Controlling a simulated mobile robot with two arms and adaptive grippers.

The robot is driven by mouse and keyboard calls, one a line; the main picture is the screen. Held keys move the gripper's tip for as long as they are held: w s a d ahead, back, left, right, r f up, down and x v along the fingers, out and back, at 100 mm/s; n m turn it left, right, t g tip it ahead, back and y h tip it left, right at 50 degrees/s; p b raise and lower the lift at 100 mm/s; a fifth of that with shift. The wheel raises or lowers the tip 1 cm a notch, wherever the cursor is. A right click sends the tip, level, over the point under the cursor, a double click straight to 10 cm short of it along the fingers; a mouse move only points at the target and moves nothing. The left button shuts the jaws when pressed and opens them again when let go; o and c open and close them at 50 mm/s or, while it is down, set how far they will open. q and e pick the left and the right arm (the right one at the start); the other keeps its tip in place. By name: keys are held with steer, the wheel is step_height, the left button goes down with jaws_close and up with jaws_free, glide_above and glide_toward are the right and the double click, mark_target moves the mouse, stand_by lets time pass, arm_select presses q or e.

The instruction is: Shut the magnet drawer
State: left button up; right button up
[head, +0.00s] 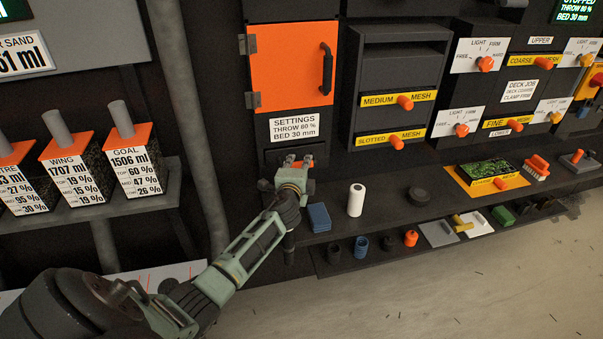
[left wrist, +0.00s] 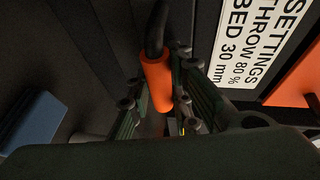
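The drawer front (head: 270,158) is dark and sits low in the black cabinet, under the white settings label. Its orange handle (left wrist: 158,82) shows between my left fingers in the left wrist view, with a dark curved end above it. My left gripper (head: 297,163) reaches the handle from the front, one finger on each side, and looks closed on it. The fingers and wrist hide much of the drawer front, and I cannot tell how far the drawer stands out. My right gripper is in neither view.
An orange door (head: 290,68) is above the label (head: 294,128). A blue block (head: 319,217) and a white cylinder (head: 356,200) stand on the dark ledge just right of my left wrist. Labelled bins (head: 137,165) are at the left. Bare floor lies in front.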

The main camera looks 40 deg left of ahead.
arm_select(q)
steer(key=o, duration=0.4)
steer(key=shift+d, duration=0.15)
steer(key=shift+o, duration=0.2)
steer(key=v, duration=1.2)
steer(key=shift+f, duration=0.1)
